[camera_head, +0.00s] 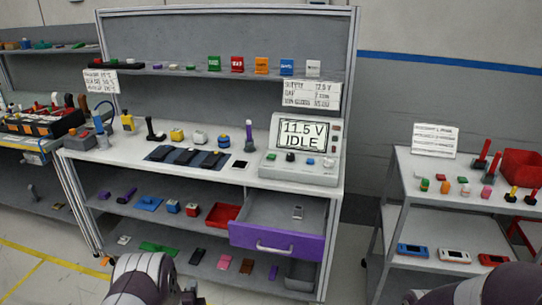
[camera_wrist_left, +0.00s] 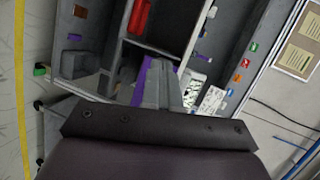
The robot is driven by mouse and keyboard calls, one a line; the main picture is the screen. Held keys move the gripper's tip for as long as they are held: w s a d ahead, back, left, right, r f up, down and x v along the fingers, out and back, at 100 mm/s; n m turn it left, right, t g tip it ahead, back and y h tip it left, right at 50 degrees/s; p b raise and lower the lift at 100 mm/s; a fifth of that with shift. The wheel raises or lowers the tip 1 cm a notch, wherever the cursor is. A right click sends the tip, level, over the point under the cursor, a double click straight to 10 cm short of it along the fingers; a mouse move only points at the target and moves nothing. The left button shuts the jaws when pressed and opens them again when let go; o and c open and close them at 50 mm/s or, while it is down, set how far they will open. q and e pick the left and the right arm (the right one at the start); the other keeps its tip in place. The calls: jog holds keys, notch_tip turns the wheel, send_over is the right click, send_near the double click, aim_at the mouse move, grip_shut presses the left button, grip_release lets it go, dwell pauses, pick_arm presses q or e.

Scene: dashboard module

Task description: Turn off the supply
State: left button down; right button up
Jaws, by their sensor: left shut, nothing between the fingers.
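The supply (camera_head: 300,172) is a grey box with a sloped front at the right end of the workbench. Its screen (camera_head: 302,134) reads "11.5 V IDLE". A row of small controls sits below the screen, including a black, a blue (camera_head: 311,161) and a red one (camera_head: 329,162); more small controls line its right side. My left gripper (camera_wrist_left: 160,72) is shut and empty in the left wrist view, with the purple drawer behind it. In the head view it is low at the bottom edge (camera_head: 190,293), well short of the supply. My right gripper is not visible.
The purple-fronted drawer (camera_head: 277,243) below the supply is pulled open, with a small item inside. A dark tray with black devices (camera_head: 187,157) and several tools stand left of the supply. A grey cart (camera_head: 455,192) with coloured parts stands at right.

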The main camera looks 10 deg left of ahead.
pick_arm(q)
jog(key=s+d+r+n+g+h, duration=0.2)
jog(key=s+d+r+n+g, duration=0.2)
jog(key=d+r+n+g, duration=0.35)
jog(key=s+d+r+n+g, duration=0.1)
jog(key=s+r+n+g, duration=0.1)
jog(key=s, duration=0.7)
jog(key=s+d+r+n+g+h, duration=0.1)
jog(key=s+r+n+g, duration=0.2)
jog(key=s, duration=0.6)
jog(key=shift+d+r+n, duration=0.25)
jog(key=shift+r+n, duration=0.5)
jog(key=shift+n, duration=0.2)
jog(key=shift+g, duration=0.25)
